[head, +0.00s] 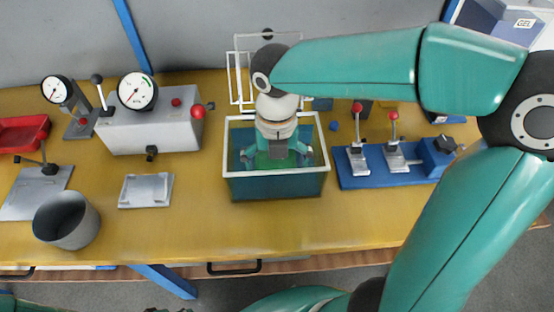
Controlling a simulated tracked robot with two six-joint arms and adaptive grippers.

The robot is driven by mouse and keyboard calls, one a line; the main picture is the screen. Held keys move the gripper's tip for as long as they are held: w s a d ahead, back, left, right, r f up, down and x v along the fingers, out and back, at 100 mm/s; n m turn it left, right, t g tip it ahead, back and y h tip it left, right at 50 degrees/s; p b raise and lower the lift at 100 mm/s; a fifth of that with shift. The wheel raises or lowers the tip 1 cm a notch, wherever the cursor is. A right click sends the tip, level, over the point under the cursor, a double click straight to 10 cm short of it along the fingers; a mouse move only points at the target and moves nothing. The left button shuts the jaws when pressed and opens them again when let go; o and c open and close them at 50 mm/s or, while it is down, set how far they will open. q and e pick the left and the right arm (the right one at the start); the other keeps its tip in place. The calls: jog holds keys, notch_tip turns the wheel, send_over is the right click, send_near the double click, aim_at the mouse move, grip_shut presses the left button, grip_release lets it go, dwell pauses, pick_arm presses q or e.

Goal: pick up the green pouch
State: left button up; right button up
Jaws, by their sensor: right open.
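The green pouch (270,163) lies inside a teal bin (275,188) with a white rim, in the middle of the table. Only a green patch of it shows; my gripper hides much of it. My right gripper (277,155) points down into the bin, directly over the pouch, with its fingers apart on either side. I cannot tell whether the fingers touch the pouch. My left gripper does not show clearly; only a bit of teal arm is at the bottom left edge.
A blue base with red-knobbed clamps (385,165) stands right of the bin. A white wire rack (240,80) is behind it. Left are a grey tray (146,190), a gauge box (150,125), a dark cup (66,219) and a red tray (22,134). The table front is clear.

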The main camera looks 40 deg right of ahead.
aim_at(276, 165)
jog(key=shift+f, duration=0.35)
jog(key=c, duration=0.7)
jog(key=shift+o, duration=0.2)
jog(key=shift+r, duration=0.1)
notch_tip(276, 165, up, 20)
jog(key=p, duration=0.3)
jog(key=shift+p, duration=0.35)
